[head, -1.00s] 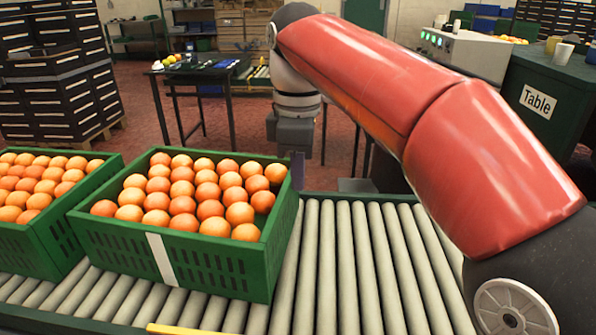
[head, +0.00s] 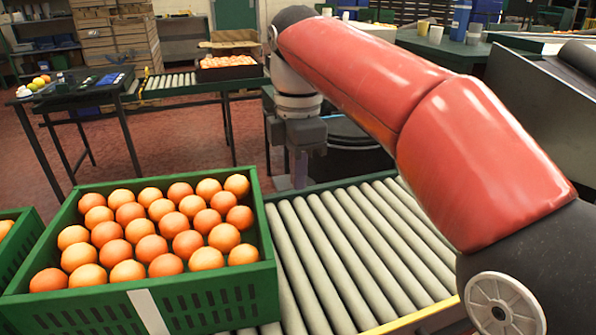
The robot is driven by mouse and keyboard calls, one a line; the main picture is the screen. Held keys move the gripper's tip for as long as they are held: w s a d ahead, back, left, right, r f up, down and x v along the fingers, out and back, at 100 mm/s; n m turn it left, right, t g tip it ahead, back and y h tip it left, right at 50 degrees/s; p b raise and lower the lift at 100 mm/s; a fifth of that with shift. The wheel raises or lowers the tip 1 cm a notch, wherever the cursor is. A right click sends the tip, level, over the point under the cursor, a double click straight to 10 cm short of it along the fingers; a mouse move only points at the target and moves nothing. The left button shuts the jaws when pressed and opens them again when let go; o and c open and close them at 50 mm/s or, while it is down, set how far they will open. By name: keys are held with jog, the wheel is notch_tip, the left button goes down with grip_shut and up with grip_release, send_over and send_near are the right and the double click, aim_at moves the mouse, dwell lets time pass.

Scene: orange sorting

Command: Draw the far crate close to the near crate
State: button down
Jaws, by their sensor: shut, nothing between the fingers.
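A green slatted crate (head: 215,297) full of oranges, with a white strip on its front, stands on the roller conveyor. A second green crate (head: 22,250) with oranges stands close beside it on the left, mostly cut off by the picture edge. I cannot tell from this view which is the far crate. My gripper (head: 299,180) points down just right of the white-strip crate's back right corner. It is shut and empty, and seems apart from the crate. Its fingertips are hard to make out.
The conveyor rollers (head: 345,245) right of the crate are bare, with a yellow edge rail (head: 415,318) in front. Behind stand a dark table (head: 75,95) and another conveyor with a dark orange-filled crate (head: 228,72). A dark round container (head: 355,150) is behind my gripper.

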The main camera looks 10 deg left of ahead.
aim_at(265, 222)
notch_tip(265, 222, down, 12)
jog(key=b, duration=0.4)
jog(key=s+a+p, duration=0.1)
jog(key=a, duration=0.1)
jog(key=s+a+p, duration=0.1)
jog(key=s+a, duration=0.1)
jog(key=s+a+p, duration=0.1)
jog(key=a, duration=0.2)
jog(key=shift+s+r, duration=0.2)
jog(key=shift+r, duration=0.15)
jog(key=shift+s+a+f, duration=0.1)
jog(key=shift+a, duration=0.1)
jog(key=shift+w+d, duration=0.4)
jog(key=shift+d, duration=0.2)
jog(key=shift+w+d, duration=0.35)
jog(key=shift+d, duration=0.2)
notch_tip(265, 222, up, 12)
jog(key=shift+p, duration=0.5)
jog(key=shift+s, duration=0.1)
